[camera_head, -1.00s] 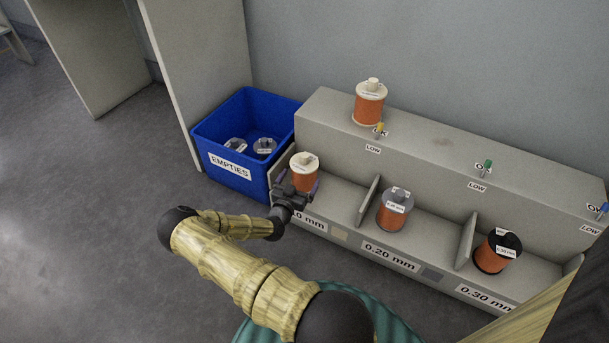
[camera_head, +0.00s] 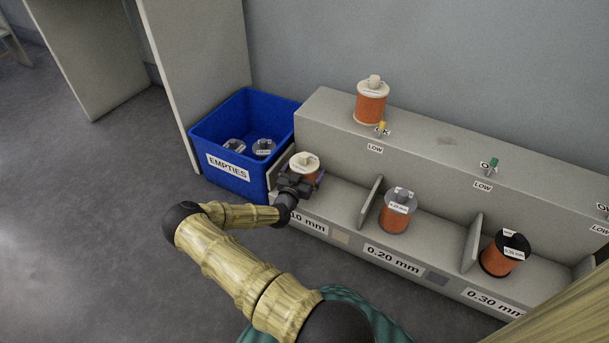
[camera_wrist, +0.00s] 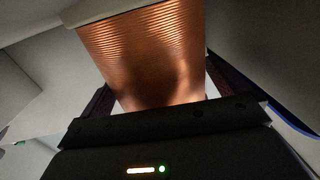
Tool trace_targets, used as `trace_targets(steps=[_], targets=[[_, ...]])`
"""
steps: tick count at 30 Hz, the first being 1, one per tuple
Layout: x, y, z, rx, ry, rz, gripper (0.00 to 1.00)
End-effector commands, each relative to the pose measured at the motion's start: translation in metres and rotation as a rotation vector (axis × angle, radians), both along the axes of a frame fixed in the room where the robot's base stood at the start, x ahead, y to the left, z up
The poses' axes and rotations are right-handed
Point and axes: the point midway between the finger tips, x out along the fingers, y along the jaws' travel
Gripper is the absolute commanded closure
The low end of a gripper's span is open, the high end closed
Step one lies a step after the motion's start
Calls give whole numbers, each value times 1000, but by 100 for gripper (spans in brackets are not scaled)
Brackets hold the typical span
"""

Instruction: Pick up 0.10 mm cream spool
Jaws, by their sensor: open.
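A cream spool (camera_head: 304,161) wound with copper wire stands in the left bay, the one whose partly hidden label ends in "10 mm". My gripper (camera_head: 300,180) is at its front, open, with a finger on either side of the spool. In the wrist view the copper winding (camera_wrist: 150,55) fills the space between the two dark fingers, close to the gripper body. Whether the fingers touch it I cannot tell. A second cream spool (camera_head: 371,101) stands on the upper ledge above.
A grey spool (camera_head: 397,211) stands in the 0.20 mm bay and a black one (camera_head: 504,254) in the 0.30 mm bay, with upright dividers (camera_head: 370,202) between. A blue EMPTIES bin (camera_head: 221,167) holding grey spools stands left of the rack.

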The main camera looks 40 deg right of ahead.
Motion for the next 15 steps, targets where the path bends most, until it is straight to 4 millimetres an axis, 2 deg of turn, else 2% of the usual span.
trace_targets(steps=[8, 15], targets=[[0, 0, 0, 0, 0, 0, 0], [0, 0, 0, 0, 0, 0, 47]])
